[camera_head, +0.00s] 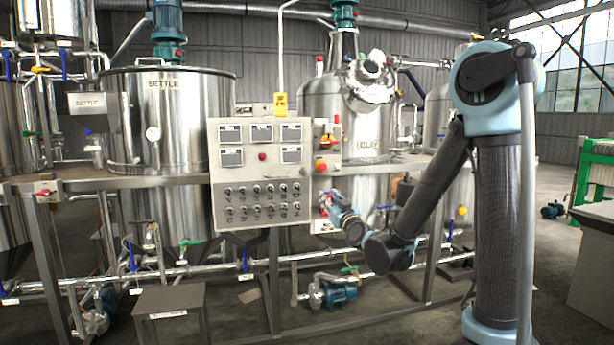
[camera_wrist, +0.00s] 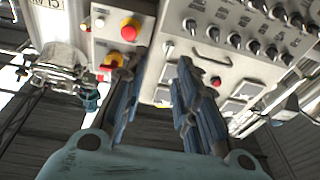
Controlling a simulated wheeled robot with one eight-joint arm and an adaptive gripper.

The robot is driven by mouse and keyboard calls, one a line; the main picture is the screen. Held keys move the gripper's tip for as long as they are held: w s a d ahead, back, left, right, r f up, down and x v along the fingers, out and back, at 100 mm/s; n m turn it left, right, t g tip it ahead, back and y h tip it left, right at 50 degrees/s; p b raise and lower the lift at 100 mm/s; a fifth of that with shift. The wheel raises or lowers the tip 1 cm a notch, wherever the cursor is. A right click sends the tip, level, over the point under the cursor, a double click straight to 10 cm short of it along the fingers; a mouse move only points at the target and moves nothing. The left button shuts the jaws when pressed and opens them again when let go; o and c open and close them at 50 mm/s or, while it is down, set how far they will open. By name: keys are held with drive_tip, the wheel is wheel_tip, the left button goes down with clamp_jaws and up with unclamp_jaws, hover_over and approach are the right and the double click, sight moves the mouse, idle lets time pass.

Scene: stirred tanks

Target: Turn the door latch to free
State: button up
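I cannot pick out the door latch for certain. The grey control panel (camera_head: 258,172) bears gauges, a red button (camera_head: 262,156) and rows of black knobs; it appears upside down in the wrist view. There a dark curved handle (camera_wrist: 212,57) shows on its face. Beside it is a narrow box with a red mushroom button on a yellow base (camera_wrist: 130,31) and another red-and-yellow control (camera_wrist: 112,61). My gripper (camera_head: 328,202) is near the panel's lower right edge. In the wrist view its fingers (camera_wrist: 159,72) are spread, with nothing visibly held between them.
A steel tank marked SETTLE (camera_head: 165,115) stands left and another tank (camera_head: 335,95) stands behind the panel's right side. Pipes and a blue pump (camera_head: 338,293) lie below. A low grey stand (camera_head: 170,303) is front left. Open floor shows at the right.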

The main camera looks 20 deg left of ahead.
drive_tip(key=s+a+t, duration=0.1)
drive_tip(key=a, duration=0.2)
drive_tip(key=m+t, duration=0.1)
drive_tip(key=t, duration=0.1)
approach(304, 172)
drive_tip(key=r+x, duration=0.1)
drive_tip(key=x, duration=0.8)
drive_tip(key=shift+s+d+f, duration=0.1)
drive_tip(key=shift+d+f, duration=0.1)
drive_tip(key=shift+g, duration=0.3)
clamp_jaws()
